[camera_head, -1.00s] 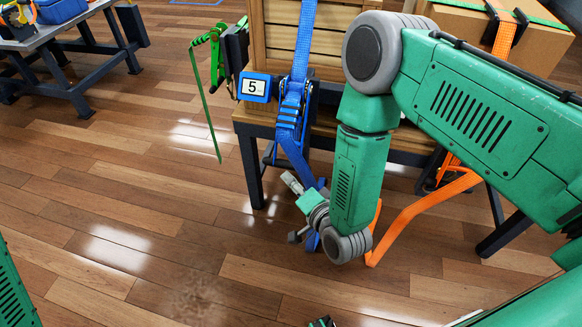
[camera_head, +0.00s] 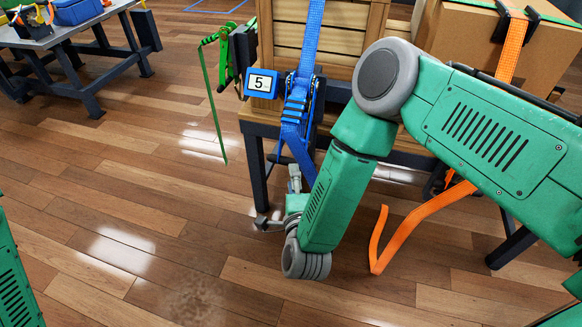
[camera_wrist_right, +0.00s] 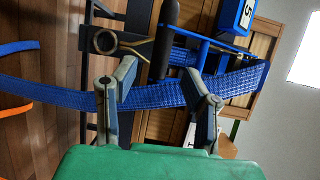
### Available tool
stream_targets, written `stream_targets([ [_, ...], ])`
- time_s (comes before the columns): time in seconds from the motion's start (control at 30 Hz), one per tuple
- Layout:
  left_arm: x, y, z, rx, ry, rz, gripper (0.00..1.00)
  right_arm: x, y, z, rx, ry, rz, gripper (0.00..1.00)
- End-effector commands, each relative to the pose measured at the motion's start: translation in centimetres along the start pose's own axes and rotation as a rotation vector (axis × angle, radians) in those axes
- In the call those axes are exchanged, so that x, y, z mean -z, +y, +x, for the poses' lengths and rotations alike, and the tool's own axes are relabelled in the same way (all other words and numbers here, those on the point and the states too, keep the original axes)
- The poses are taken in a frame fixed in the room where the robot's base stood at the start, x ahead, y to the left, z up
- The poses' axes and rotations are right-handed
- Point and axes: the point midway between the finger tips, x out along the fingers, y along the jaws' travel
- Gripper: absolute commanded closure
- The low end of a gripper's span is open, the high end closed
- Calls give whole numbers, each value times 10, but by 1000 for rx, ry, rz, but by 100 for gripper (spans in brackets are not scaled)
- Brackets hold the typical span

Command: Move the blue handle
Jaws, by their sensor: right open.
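The blue handle (camera_head: 297,100) is part of a ratchet buckle on a blue strap (camera_head: 309,35), on the front of the wooden crate beside the number 5 tag. In the right wrist view, blue bars of the buckle (camera_wrist_right: 190,36) show beyond the fingers, partly behind the blue strap (camera_wrist_right: 160,95). My right gripper (camera_head: 276,197) is open below the buckle, near the strap's hanging tail. In the wrist view its fingers (camera_wrist_right: 160,78) stand apart, with the strap passing across between them. Whether they touch it is unclear. My left gripper is out of view.
A wooden crate (camera_head: 335,45) stands on a dark-legged table. A green strap (camera_head: 218,110) hangs left of the number tag (camera_head: 263,83). An orange strap (camera_head: 415,220) hangs at the right, by a cardboard box (camera_head: 540,70).

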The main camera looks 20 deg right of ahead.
Motion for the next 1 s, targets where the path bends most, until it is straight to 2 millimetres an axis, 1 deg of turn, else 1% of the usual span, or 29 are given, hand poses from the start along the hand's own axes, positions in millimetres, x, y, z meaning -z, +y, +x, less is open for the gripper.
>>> stream_targets([
  [0.03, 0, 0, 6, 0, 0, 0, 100, 1, 1, 12, 5, 2, 0, 60],
  [0.1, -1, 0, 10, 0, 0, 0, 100, 1, 2, 26, 4, 2, -1, 60],
  [0.2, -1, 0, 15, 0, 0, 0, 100, 1, 1, 42, 3, 2, -1, 60],
  [0.3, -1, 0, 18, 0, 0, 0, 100, 0, 1, 53, 1, 1, -1, 60],
  [0.4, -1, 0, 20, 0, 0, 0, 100, 0, 1, 60, 1, 1, -1, 60],
  [0.5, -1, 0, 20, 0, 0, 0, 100, 0, 0, 63, -1, 0, -1, 60],
  [0.73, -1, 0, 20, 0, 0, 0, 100, 0, 0, 64, -1, 0, -1, 60],
  [0.77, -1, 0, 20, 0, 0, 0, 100, 0, 0, 64, -1, 0, -1, 67],
  [0.8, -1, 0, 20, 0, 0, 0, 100, 0, 0, 64, -1, 0, -1, 81],
  [0.83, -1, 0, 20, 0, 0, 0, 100, 0, 0, 64, -1, 0, -1, 92],
  [0.87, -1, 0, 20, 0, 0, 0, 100, 0, 0, 63, -1, 0, -1, 100],
  [1.0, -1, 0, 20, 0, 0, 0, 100, 0, 1, 63, -3, 0, -1, 100],
])
